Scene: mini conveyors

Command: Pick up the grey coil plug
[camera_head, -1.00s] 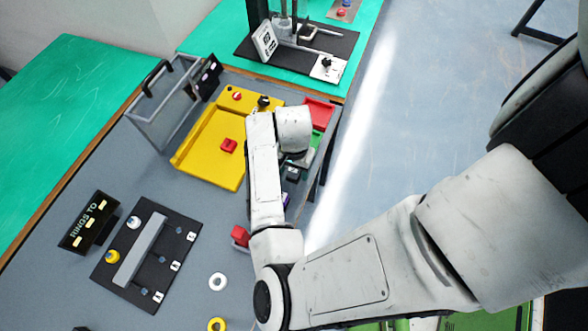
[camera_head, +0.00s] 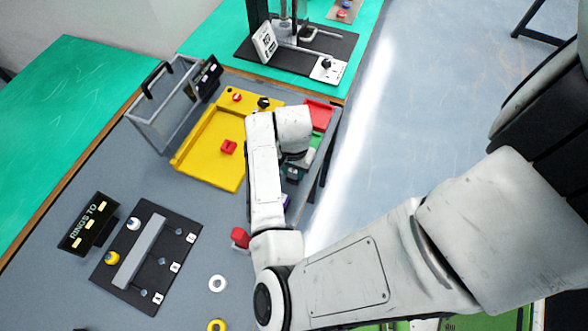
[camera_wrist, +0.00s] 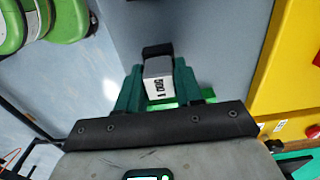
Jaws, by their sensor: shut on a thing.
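The grey coil plug (camera_wrist: 158,78) is a pale grey block with a printed label and a black end. It sits between the dark green fingers of my gripper (camera_wrist: 160,92) in the wrist view, and the gripper is shut on it. In the head view my arm hides most of the gripper, and I cannot make out the plug there. The wrist view does not show clearly whether the plug touches the table.
A red bin (camera_head: 319,114) stands beyond my wrist. A grey open-topped container (camera_head: 160,108) and a black ring board (camera_head: 120,270) are on the left. White and yellow rings lie in front.

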